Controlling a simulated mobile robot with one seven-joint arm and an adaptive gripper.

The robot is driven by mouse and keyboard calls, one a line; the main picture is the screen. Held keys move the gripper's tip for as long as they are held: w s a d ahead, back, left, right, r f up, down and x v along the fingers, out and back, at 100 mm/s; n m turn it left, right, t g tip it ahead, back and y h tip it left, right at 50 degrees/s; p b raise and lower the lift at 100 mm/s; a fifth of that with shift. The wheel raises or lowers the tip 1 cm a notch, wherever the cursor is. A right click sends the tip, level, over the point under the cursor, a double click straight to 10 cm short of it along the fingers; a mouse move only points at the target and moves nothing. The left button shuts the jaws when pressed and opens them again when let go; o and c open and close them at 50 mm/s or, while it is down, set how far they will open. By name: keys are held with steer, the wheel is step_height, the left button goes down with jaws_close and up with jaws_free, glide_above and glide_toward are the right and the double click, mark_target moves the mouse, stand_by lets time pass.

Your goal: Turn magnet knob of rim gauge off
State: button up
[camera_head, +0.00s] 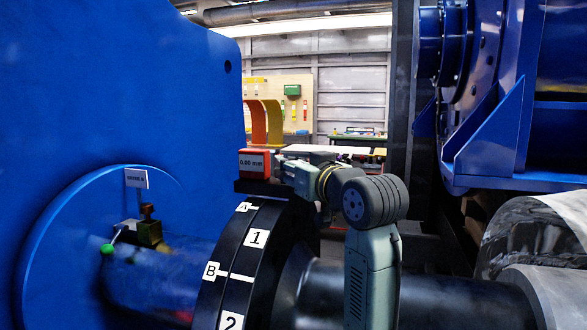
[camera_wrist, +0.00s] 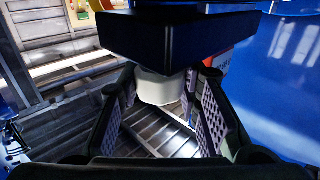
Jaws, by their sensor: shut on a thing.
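The rim gauge (camera_head: 254,163) is a red box with a display reading 0.00 mm, sitting on a black base (camera_head: 262,187) on top of the black coupling rim. In the wrist view the black base (camera_wrist: 180,38) fills the upper middle, with a bit of the red box (camera_wrist: 218,60) behind it. The pale round magnet knob (camera_wrist: 160,90) sticks out below the base. In the head view my gripper (camera_head: 290,174) is at the right side of the gauge; the knob is hidden there.
The black coupling rim (camera_head: 240,262) carries labels A, B, 1 and 2. A blue housing (camera_head: 120,90) stands left, with a small green-tipped valve (camera_head: 107,249) on it. Blue machinery (camera_head: 520,110) stands right. A dark shaft (camera_head: 450,300) runs below my arm.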

steer(key=shift+y, duration=0.3)
steer(key=n+g+y, duration=0.6)
steer(key=g, duration=0.1)
steer(key=shift+n+y, duration=0.3)
steer(key=shift+y, duration=0.1)
steer(key=n+g+y, duration=0.1)
steer(key=g, duration=0.1)
steer(key=n+g+y, duration=0.1)
steer(key=n+g, duration=0.1)
steer(key=g, duration=0.1)
steer(key=shift+r+n, duration=0.1)
steer(key=shift+n, duration=0.2)
steer(key=shift+n+g, duration=1.5)
steer(key=shift+g, duration=1.3)
steer(key=o, duration=1.2)
steer(key=shift+c, duration=0.2)
steer(key=shift+f+t, duration=0.2)
steer(key=shift+t, duration=0.3)
